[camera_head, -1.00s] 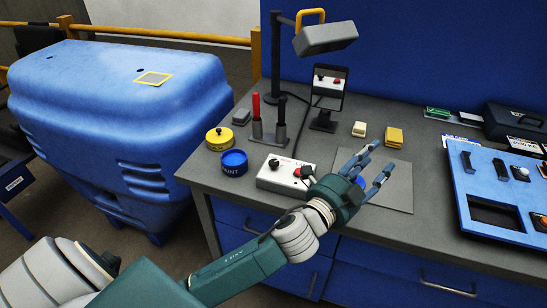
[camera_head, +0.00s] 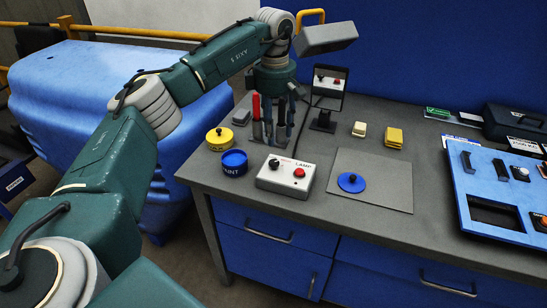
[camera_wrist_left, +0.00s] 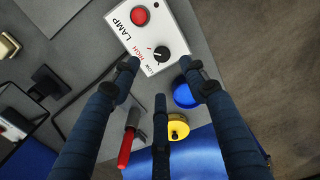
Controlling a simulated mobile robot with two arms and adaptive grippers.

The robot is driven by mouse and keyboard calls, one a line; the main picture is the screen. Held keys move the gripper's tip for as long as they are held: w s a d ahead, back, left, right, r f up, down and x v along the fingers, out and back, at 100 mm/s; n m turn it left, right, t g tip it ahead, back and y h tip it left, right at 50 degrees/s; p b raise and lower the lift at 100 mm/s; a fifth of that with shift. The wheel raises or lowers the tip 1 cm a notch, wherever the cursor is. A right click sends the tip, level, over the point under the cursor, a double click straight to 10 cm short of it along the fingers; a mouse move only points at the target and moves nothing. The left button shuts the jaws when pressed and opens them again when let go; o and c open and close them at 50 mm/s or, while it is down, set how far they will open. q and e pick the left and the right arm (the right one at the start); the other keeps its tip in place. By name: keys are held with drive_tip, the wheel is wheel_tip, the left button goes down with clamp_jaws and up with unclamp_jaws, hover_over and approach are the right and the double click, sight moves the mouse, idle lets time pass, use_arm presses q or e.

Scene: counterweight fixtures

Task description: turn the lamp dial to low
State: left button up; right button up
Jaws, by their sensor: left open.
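The white lamp box (camera_head: 287,177) stands on the grey bench with a black dial (camera_head: 273,163) and a red button (camera_head: 299,172). In the left wrist view the dial (camera_wrist_left: 161,54) sits by a black LOW and a red HIGH label; its exact setting is too small to tell. My left gripper (camera_head: 277,140) points down behind the box, beside the red-handled and black-handled tools. Its three fingers are open and empty. In the left wrist view the fingertips (camera_wrist_left: 160,72) spread below the dial, apart from it. My right gripper is not in view.
A small mirror (camera_head: 328,88) stands behind. A grey mat (camera_head: 385,180) with a blue knobbed disc (camera_head: 351,182) lies right. A blue panel (camera_head: 500,185) is farther right.

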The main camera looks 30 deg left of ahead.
sight(274, 162)
use_arm(q)
drive_tip(key=f+p, duration=0.1)
drive_tip(key=f, duration=0.4)
drive_tip(key=f+p, duration=0.1)
drive_tip(key=f, duration=0.4)
drive_tip(key=shift+a+f+p, duration=0.2)
drive_tip(key=shift+f+p, duration=0.1)
drive_tip(key=shift+p, duration=0.05)
drive_tip(key=shift+c, duration=0.2)
clamp_jaws()
